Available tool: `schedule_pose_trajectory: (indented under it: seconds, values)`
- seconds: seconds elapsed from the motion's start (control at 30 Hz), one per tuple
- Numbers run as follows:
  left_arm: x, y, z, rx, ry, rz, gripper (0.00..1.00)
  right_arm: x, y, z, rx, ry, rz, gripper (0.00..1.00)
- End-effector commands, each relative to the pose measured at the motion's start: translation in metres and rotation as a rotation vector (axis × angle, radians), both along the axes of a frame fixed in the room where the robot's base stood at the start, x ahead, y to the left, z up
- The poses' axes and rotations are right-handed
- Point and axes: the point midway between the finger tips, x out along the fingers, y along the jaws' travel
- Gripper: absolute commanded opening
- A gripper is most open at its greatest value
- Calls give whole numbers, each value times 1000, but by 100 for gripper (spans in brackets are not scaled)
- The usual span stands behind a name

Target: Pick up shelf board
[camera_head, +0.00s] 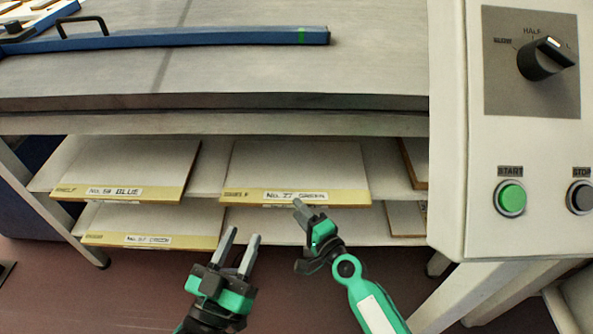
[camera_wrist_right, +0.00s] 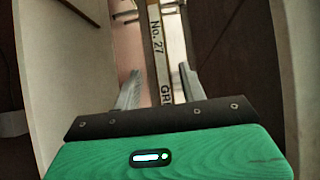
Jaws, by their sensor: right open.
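Several shelf boards with yellow front edges lie on two shelves under the table. The upper right board, labelled No. 27 GREEN (camera_head: 300,170), lies beside the upper left board, labelled BLUE (camera_head: 130,165). Another board (camera_head: 150,240) lies on the lower shelf. My right gripper (camera_head: 306,208) is at the front edge of the No. 27 board. In the right wrist view, its open fingers (camera_wrist_right: 160,82) stand either side of that board's labelled edge (camera_wrist_right: 158,45); contact is unclear. My left gripper (camera_head: 242,235) is open and empty in front of the shelves, below the No. 27 board.
A grey table top (camera_head: 360,60) with a blue bar (camera_head: 200,40) lies above the shelves. A white control box (camera_head: 455,130) with a dial, a green START button (camera_head: 511,197) and a dark STOP button (camera_head: 581,197) stands at the right. Table legs flank the shelves.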

Motion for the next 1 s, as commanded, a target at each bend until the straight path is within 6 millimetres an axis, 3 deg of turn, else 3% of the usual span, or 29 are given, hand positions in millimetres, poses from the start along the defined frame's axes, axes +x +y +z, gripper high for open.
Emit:
schedule_pose_trajectory:
  seconds: [0.23, 0.53, 0.77, 1.0]
  values:
    - [-1, 0, -3, 2, 4, -2, 36, 28, 20, 3, 1, 0, 0, 42]
    - [0, 1, 5, -5, -29, 3, 36, 32, 23, 3, 0, 0, 0, 42]
    - [1, 1, 5, -4, -28, 4, 36, 32, 23, 3, 0, 0, 0, 0]
    - [1, 2, 5, -6, -26, 5, 36, 32, 23, 6, 1, -4, -1, 0]
